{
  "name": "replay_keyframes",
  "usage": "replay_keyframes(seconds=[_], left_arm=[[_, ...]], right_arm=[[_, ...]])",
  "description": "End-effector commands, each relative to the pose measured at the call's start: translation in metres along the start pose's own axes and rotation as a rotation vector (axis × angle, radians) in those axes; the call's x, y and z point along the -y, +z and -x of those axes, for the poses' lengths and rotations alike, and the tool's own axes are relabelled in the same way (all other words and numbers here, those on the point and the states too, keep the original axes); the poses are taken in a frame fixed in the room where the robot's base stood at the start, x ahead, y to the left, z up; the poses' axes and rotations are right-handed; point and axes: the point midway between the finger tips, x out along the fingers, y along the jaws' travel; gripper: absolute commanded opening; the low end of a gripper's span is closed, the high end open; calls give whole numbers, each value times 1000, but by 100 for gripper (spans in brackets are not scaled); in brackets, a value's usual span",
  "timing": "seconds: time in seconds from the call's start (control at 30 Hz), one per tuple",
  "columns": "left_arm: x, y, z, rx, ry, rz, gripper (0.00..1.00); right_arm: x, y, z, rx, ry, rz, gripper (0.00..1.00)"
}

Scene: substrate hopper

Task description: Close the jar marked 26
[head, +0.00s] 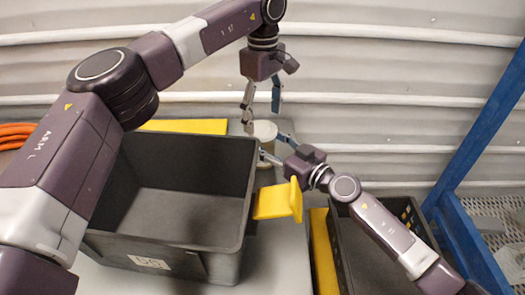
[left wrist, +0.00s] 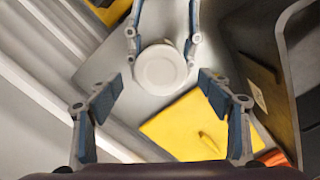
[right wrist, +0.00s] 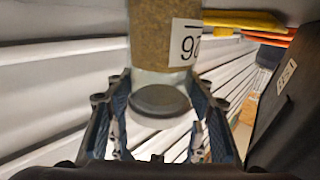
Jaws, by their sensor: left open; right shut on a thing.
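The jar marked 26 (right wrist: 160,35) holds brown substrate below a pale upper part. Its label (right wrist: 185,43) reads upside down in the right wrist view. The jar stands behind the black crate in the head view (head: 265,130). A round white top (left wrist: 160,69) shows from above. A dark disc (right wrist: 160,100) shows at the jar's upper end; I cannot tell how the lid sits. My right gripper (head: 272,146) is shut on the jar from the right, one finger on each side. My left gripper (head: 262,100) is open and empty, pointing down above the jar, not touching it.
A large black crate (head: 185,235) stands in front of the jar. A yellow scoop-like piece (head: 280,203) sits by its right side. A yellow panel (head: 185,126) lies behind it. An orange hose (head: 15,133) is at far left. A blue frame (head: 470,150) stands right.

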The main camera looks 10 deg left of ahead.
Motion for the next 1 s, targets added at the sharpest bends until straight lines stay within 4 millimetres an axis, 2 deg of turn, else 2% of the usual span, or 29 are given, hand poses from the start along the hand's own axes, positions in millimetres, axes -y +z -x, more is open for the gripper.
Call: replay_keyframes(seconds=[0.1, 0.4, 0.53, 0.67, 1.0], left_arm=[[0, 0, 10, 0, -1, 1, 72], [0, 0, 10, 0, -2, 7, 70], [0, 0, 12, 0, -1, 80, 70], [0, 0, 16, -1, 0, 263, 70], [0, 0, 29, -1, 1, 947, 70]], right_arm=[[0, 0, 0, 0, 0, 0, 0], [0, 0, 0, 0, 0, 0, 0], [0, 0, 0, 0, 0, 0, 0], [0, 0, 0, 0, 0, 0, 0], [0, 0, 0, 0, 0, 0, 0]])
